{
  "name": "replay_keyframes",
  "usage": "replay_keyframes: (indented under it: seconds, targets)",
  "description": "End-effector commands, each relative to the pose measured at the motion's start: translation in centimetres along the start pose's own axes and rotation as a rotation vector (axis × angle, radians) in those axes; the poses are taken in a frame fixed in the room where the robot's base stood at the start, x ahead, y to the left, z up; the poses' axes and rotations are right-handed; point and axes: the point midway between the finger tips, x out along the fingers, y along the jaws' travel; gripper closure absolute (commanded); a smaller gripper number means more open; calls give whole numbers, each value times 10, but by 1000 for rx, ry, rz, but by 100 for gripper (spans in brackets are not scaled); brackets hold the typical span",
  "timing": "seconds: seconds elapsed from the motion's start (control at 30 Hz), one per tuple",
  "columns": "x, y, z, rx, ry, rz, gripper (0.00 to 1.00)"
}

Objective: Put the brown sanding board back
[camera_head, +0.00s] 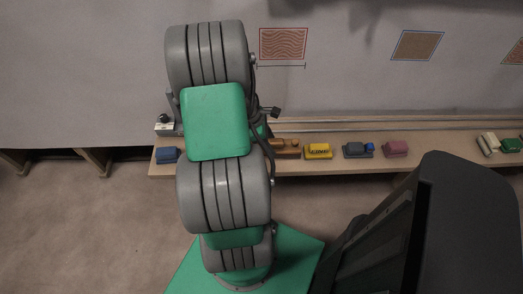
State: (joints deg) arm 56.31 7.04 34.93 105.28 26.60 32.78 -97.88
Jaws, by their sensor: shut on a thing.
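A brown block with an orange-brown top, which looks like the brown sanding board (287,147), is at the shelf just right of my arm. Its left end is hidden behind the arm, so I cannot tell whether it is held or rests on the shelf. My gripper's fingers are not visible; my green and grey arm reaches towards the shelf and covers that area.
More blocks, one green (511,145), stand at the far right. Picture panels (283,43) hang above.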

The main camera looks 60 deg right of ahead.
Motion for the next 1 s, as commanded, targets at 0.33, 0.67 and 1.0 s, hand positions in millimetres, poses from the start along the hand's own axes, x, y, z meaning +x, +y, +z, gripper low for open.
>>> replay_keyframes:
  seconds: [0.33, 0.67, 1.0]
  targets:
    - [33, 16, -42, 1, -1, -1, 89]
    - [52, 16, -49, 1, 1, 3, 46]
    - [51, 16, -49, 1, 0, 3, 26]
